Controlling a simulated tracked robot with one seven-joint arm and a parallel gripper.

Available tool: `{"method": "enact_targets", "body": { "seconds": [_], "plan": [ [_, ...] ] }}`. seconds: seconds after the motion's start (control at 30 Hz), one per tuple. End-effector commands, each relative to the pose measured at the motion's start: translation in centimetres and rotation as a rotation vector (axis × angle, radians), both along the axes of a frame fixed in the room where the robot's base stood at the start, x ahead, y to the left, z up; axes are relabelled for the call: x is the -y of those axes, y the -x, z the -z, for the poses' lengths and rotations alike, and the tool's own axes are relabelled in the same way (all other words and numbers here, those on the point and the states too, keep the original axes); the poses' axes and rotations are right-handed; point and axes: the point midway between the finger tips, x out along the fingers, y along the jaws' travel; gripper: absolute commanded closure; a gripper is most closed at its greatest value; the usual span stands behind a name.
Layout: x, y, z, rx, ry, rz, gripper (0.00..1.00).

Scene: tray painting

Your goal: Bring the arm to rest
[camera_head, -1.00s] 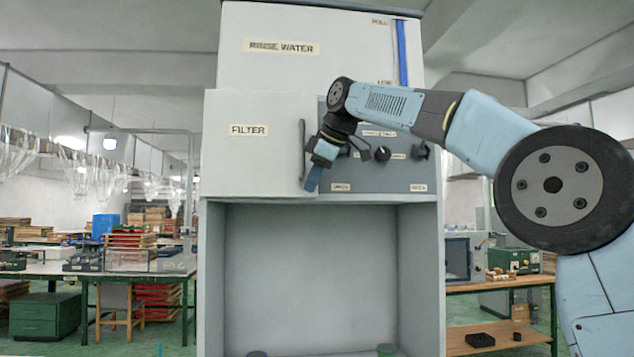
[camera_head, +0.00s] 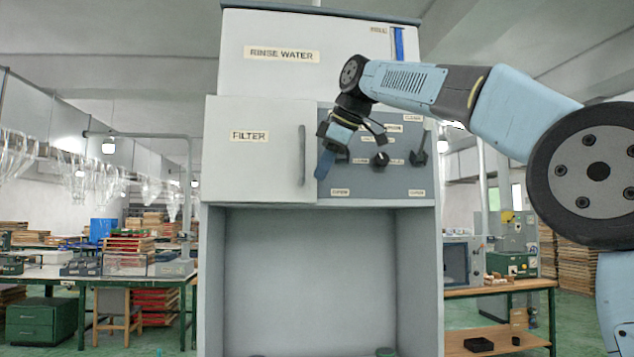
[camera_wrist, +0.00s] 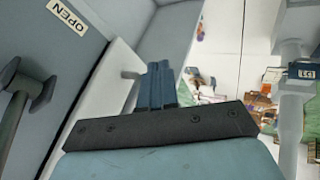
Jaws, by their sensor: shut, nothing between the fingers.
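My gripper (camera_head: 324,164) is in front of the cabinet's grey control panel (camera_head: 350,188), just right of the filter door's handle (camera_head: 302,155). Its fingers point down and are shut with nothing between them. In the wrist view the blue fingers (camera_wrist: 160,85) lie side by side beyond a dark bar. I cannot tell from the head view how far the fingertips are from the panel. My arm reaches in from the right.
The filter door (camera_head: 250,170) is closed, below the rinse water tank (camera_head: 270,80). The panel has dark knobs (camera_head: 380,159). An open bay (camera_head: 310,270) lies below. Benches with stacked trays (camera_head: 130,245) stand at left; another bench (camera_head: 500,288) stands at right.

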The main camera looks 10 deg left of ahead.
Motion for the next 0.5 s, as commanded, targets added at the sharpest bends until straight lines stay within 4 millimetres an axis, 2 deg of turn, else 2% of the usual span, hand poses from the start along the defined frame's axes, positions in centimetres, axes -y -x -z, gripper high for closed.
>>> {"method": "enact_targets", "body": {
  "seconds": [0.2,0.5],
  "plan": [
    [1.8,1.1,-2.8,0.001,-0.001,0.000,1.00],
    [2.9,1.7,-4.4,0.000,0.000,0.001,1.00]
  ]
}}
